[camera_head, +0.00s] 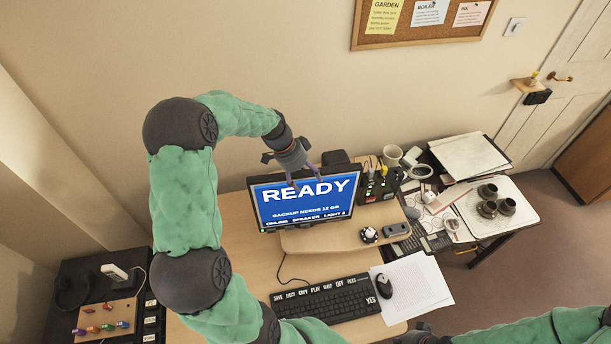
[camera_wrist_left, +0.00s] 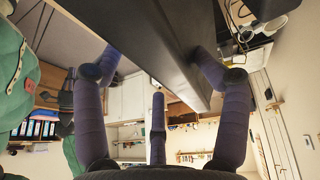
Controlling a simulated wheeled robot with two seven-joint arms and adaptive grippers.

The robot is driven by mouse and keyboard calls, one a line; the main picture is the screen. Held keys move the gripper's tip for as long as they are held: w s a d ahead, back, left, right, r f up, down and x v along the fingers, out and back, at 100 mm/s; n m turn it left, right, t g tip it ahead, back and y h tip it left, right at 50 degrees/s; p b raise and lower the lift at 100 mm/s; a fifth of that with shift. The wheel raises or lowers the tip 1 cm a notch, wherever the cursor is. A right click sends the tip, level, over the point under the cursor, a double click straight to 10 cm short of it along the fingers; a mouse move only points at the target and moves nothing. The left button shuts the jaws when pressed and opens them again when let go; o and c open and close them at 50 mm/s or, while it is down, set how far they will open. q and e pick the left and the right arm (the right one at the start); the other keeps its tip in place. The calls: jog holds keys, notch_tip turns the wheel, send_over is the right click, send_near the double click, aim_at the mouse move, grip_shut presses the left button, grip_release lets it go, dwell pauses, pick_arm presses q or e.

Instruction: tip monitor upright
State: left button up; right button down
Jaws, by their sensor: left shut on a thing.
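The monitor (camera_head: 275,207) is a black-framed screen with a lit blue face reading READY. It stands at the back of the desk on a wooden riser, its face turned toward my head camera. My left gripper (camera_head: 298,168) reaches down over its top edge and is shut on it. In the left wrist view the purple fingers (camera_wrist_left: 157,72) lie on either side of the dark monitor body (camera_wrist_left: 150,35). The monitor's base is hidden from the head view. A dark part of my right gripper (camera_head: 422,336) shows at the bottom edge; its fingers cannot be made out.
A keyboard (camera_head: 325,299), mouse (camera_head: 384,286) and papers (camera_head: 425,283) lie in front on the desk (camera_head: 232,262). The wall is close behind.

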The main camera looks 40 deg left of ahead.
pick_arm(q)
jog(key=shift+s+d+f, duration=0.1)
jog(key=shift+s, duration=0.05)
jog(key=shift+r, duration=0.3)
jog(key=v, duration=1.1)
jog(key=shift+a+r, duration=0.25)
